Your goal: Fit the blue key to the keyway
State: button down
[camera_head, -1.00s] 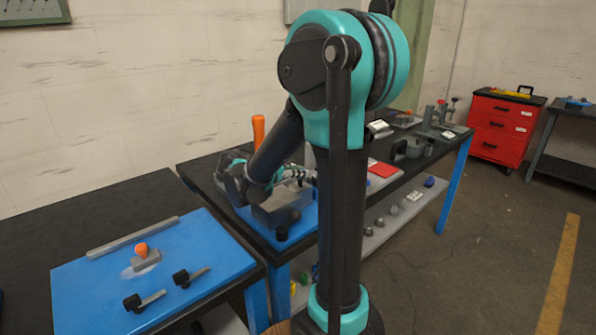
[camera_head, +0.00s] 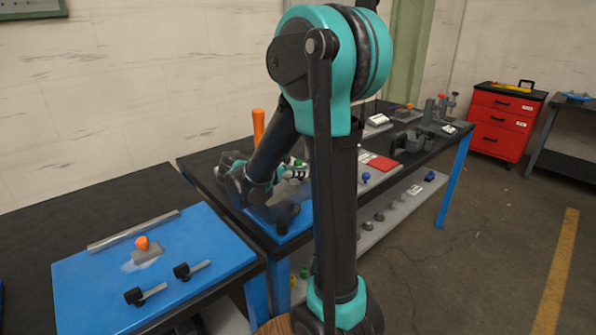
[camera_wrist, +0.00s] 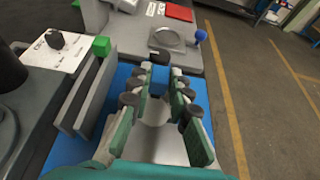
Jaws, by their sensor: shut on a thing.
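My gripper (camera_wrist: 164,82) reaches up the middle of the wrist view, its two fingers close together. A small blue piece (camera_wrist: 157,86) shows between the fingertips and looks like the blue key, mostly hidden by the fingers. A dark round knob (camera_wrist: 160,58) is just beyond the tips. In the head view my gripper (camera_head: 296,175) is low over the near end of the long bench, partly hidden by my arm. I cannot make out the keyway. A grey block with a round plate (camera_wrist: 167,38) and a blue ball (camera_wrist: 201,35) stands ahead.
Parallel grey plates (camera_wrist: 85,95) with a green block (camera_wrist: 101,46) stand left of my gripper. A red pad (camera_wrist: 179,12) lies farther ahead. An orange handle (camera_head: 258,125) rises at the back. A blue board (camera_head: 215,245) with an orange knob (camera_head: 142,243) is on the left table.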

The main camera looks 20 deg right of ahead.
jog(key=shift+f, duration=0.4)
jog(key=c, duration=1.3)
grip_release()
jog(key=shift+c, duration=0.2)
jog(key=shift+a, duration=0.15)
jog(key=v, duration=1.1)
jog(key=shift+s+a+r, duration=0.15)
jog(key=shift+s+a, duration=0.1)
jog(key=shift+a, duration=0.05)
